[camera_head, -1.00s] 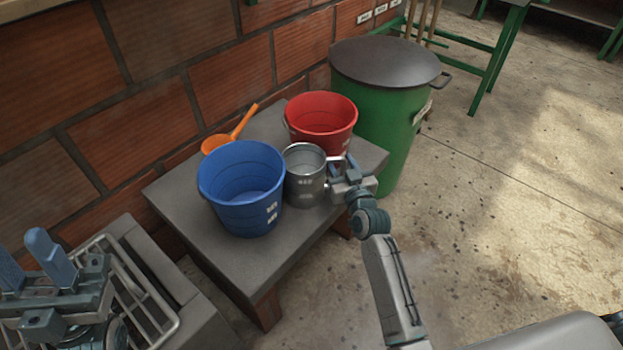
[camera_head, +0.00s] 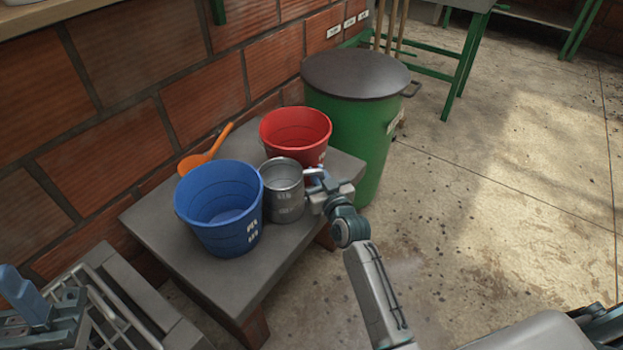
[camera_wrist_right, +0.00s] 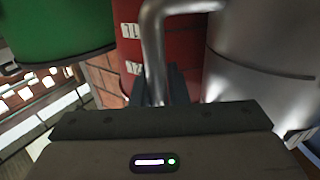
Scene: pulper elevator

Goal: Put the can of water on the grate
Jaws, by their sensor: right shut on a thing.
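The grey metal can (camera_head: 284,196) stands on the low grey table (camera_head: 262,286), between the blue bucket and the red one. Its body (camera_wrist_right: 262,65) and side handle (camera_wrist_right: 155,40) fill much of the right wrist view. My right gripper (camera_head: 318,188) is at the can's right side, shut on the handle. I cannot tell whether the can's bottom touches the table. The grate (camera_head: 122,316) of metal bars lies at the lower left, partly cut off. My left gripper (camera_head: 22,300) is over its left part; one blue finger shows clearly and the frame edge cuts the rest.
The blue bucket (camera_head: 220,215) stands close at the can's left and the red bucket (camera_head: 300,130) just behind it. An orange ladle (camera_head: 206,152) lies by the brick wall. A green barrel (camera_head: 372,140) with a dark lid stands behind the table. Floor at right is clear.

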